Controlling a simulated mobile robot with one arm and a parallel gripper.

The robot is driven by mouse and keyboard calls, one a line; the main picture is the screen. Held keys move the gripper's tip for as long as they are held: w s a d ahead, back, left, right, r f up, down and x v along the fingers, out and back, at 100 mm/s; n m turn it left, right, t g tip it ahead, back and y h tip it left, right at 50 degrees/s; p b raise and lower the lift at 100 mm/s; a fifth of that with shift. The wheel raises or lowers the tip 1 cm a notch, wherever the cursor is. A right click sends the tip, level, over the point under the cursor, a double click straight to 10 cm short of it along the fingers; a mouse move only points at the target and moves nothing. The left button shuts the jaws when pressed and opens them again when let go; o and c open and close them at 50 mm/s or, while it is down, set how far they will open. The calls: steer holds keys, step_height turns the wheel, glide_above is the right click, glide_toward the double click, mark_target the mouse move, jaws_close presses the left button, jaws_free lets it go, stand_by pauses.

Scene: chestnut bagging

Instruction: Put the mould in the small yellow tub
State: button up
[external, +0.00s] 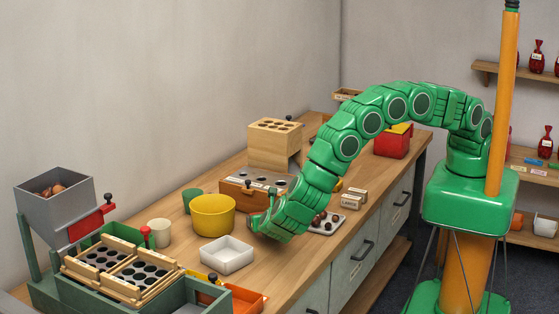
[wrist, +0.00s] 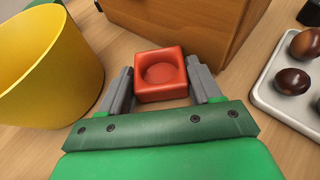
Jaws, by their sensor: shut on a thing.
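The mould (wrist: 160,88) is a small red-orange square block with a round hollow in its top. It sits between the two grey fingers of my gripper (wrist: 160,74), which is shut on it. I cannot tell whether it touches the table. The yellow tub (wrist: 48,72) is round and open-topped, just left of my gripper in the wrist view. In the external view the tub (external: 213,217) stands on the bench, left of my gripper (external: 258,226). The mould is hidden by my gripper there.
A wooden box with a drawer (wrist: 185,25) stands just beyond the mould. A white tray of chestnuts (wrist: 268,95) is to the right. In the external view, an empty white dish (external: 227,256) lies in front of the tub, and a green cup (external: 191,200) stands behind it.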

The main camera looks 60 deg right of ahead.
steer(key=shift+f, duration=0.15)
steer(key=o, duration=0.8)
steer(key=shift+r, duration=0.25)
steer(key=v, duration=1.2)
steer(key=shift+w, duration=0.1)
